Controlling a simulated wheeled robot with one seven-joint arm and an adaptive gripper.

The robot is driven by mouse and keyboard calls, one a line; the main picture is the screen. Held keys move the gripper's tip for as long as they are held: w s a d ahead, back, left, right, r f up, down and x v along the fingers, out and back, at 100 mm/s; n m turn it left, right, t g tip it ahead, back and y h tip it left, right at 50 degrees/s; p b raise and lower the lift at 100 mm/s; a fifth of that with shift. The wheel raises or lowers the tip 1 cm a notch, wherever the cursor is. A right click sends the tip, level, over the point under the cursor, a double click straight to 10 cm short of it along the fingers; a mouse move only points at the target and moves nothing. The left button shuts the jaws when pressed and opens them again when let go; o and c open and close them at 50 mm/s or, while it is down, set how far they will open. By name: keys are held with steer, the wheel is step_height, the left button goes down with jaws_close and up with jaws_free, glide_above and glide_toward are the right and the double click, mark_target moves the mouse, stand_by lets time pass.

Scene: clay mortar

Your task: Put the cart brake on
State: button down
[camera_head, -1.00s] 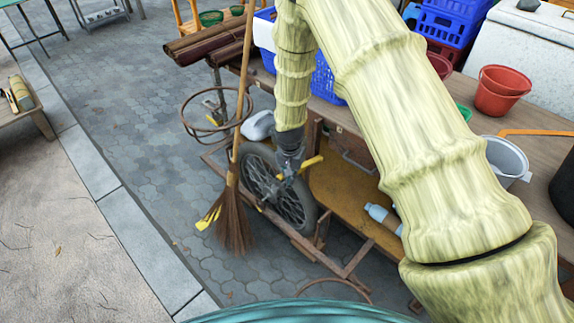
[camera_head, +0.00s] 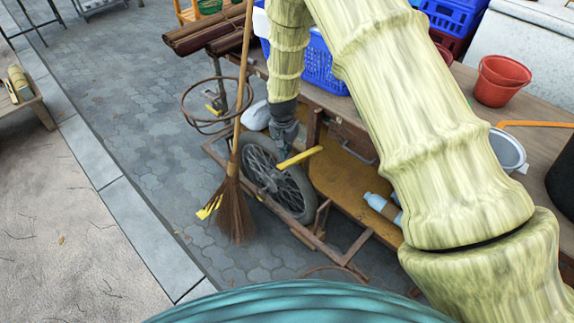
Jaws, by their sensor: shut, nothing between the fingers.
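The cart (camera_head: 352,190) has a spoked wheel (camera_head: 262,170) with a black tyre on its near side. A yellow lever (camera_head: 303,156), which looks like the brake handle, slants up to the right beside the wheel. My dark gripper (camera_head: 283,152) points down from the pale bamboo-like arm. It is shut and empty, at the upper left part of the lever, whose full length now shows in front of the fingertips. I cannot tell whether they touch. The fingertips are partly hidden.
A broom (camera_head: 237,160) stands upright left of the wheel. A wire hoop (camera_head: 213,107) is behind it. A plastic bottle (camera_head: 383,207) lies on the lower shelf. Blue crates (camera_head: 322,72) and red buckets (camera_head: 500,80) are on top.

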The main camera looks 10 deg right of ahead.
mark_target(285, 165)
steer(key=shift+w+d+f+b, duration=0.15)
steer(key=shift+f+b, duration=0.75)
steer(key=shift+f, duration=0.6)
steer(key=shift+w+f+b, duration=0.1)
steer(key=shift+f+b, duration=0.8)
steer(key=shift+f, duration=0.6)
steer(key=shift+f+b, duration=0.9)
steer(key=shift+f, duration=1.3)
steer(key=shift+s+a+r+p, duration=0.25)
steer(key=shift+s+r+p, duration=0.05)
steer(key=shift+s+p, duration=0.1)
steer(key=shift+s+a+r+p, duration=0.2)
steer(key=shift+s+a+p, duration=0.3)
steer(key=shift+s+a, duration=0.25)
